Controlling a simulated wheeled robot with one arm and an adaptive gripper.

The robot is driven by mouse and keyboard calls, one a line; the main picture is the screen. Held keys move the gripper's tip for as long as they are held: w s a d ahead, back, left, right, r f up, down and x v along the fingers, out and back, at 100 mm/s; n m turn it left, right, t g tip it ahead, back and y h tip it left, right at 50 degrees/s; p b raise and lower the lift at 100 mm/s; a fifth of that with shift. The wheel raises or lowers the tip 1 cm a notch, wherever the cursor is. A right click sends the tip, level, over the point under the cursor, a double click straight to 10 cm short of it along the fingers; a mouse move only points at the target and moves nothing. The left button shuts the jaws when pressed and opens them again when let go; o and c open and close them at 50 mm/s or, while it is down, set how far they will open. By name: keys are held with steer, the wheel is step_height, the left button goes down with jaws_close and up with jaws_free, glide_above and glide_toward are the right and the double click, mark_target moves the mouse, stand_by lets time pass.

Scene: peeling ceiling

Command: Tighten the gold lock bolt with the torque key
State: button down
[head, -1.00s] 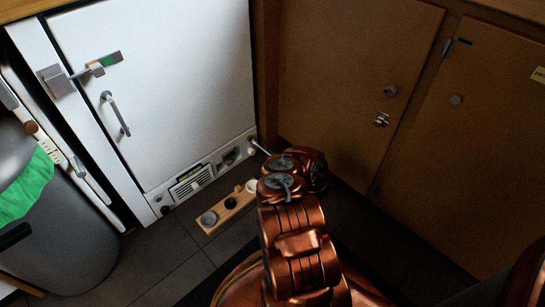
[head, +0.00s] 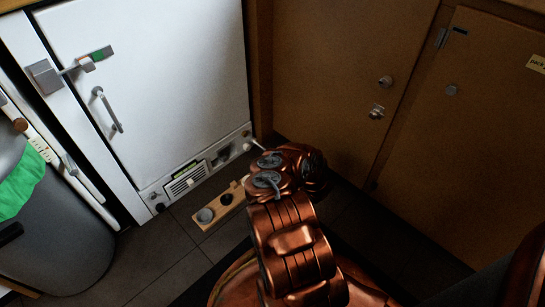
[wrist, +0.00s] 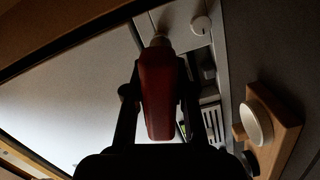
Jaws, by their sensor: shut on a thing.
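In the wrist view, my gripper (wrist: 157,100) is shut on a dark red handle, which looks like the torque key (wrist: 158,80). Its far end points at the pale lower front of the white appliance (head: 150,90). In the head view a thin grey shaft (head: 258,144) reaches from behind my arm towards the appliance's lower right corner. My arm hides the gripper itself there. I cannot tell whether the key's tip touches anything. I cannot make out the gold lock bolt; the key or the shadow may hide it.
A wooden block with round pieces (head: 232,210) lies on the floor before the appliance's vent panel (head: 186,180). Brown cabinets (head: 330,80) stand close on the right. A grey bin with a green liner (head: 50,230) stands at the left. Dark floor lies between.

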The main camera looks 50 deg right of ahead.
steer(key=n+b, duration=0.2)
steer(key=n, duration=0.1)
steer(key=n+t+b, duration=0.1)
steer(key=n+b, duration=0.1)
steer(key=shift+f+n, duration=0.2)
steer(key=shift+n, duration=0.2)
steer(key=shift+n+b, duration=0.45)
steer(key=shift+n, duration=0.15)
steer(key=shift+r+n, duration=0.35)
steer(key=shift+n, duration=0.15)
steer(key=shift+w, duration=0.1)
steer(key=shift+w+b, duration=0.35)
steer(key=shift+w, duration=1.35)
